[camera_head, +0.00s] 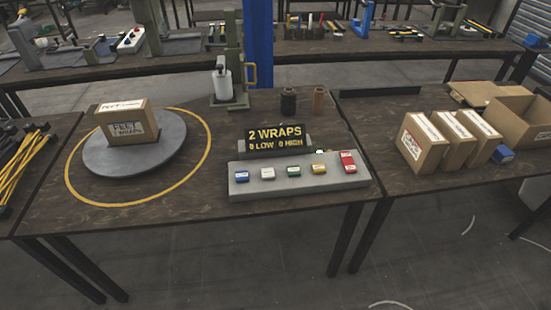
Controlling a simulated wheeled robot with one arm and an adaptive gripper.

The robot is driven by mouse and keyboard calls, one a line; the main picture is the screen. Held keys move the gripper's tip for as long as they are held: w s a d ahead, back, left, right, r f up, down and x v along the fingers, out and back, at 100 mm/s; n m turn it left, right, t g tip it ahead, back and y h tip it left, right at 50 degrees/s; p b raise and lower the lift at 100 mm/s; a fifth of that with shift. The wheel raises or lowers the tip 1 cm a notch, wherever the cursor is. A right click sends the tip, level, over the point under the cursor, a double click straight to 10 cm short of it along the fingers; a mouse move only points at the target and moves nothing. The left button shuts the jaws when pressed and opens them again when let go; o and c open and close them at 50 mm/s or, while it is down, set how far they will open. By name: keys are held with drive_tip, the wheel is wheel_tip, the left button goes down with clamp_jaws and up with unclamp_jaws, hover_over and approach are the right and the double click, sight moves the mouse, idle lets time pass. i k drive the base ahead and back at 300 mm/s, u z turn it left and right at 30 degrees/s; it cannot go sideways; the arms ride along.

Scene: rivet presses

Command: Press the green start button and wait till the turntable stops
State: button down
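The green start button (293,171) is the middle one in a row on a grey control panel (240,190) near the table's front edge. Blue (242,176), white (267,173), yellow (319,169) and red (348,162) buttons share the panel. The round grey turntable (177,152) is on the left, inside a yellow ring on the table. A brown box (130,124) labelled "FEET" and "WRAPS" stands on it. A single picture does not show whether it turns. My gripper is not in view.
A sign (275,137) behind the panel reads "2 WRAPS, 0 LOW 0 HIGH". A green press-like machine (232,70) and two small rolls (288,102) stand behind. Several brown boxes (425,142) and an open carton (520,120) occupy the right table.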

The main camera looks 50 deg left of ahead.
sight(292, 170)
drive_tip(key=u, duration=1.05)
drive_tip(key=i, duration=1)
drive_tip(key=u, duration=1)
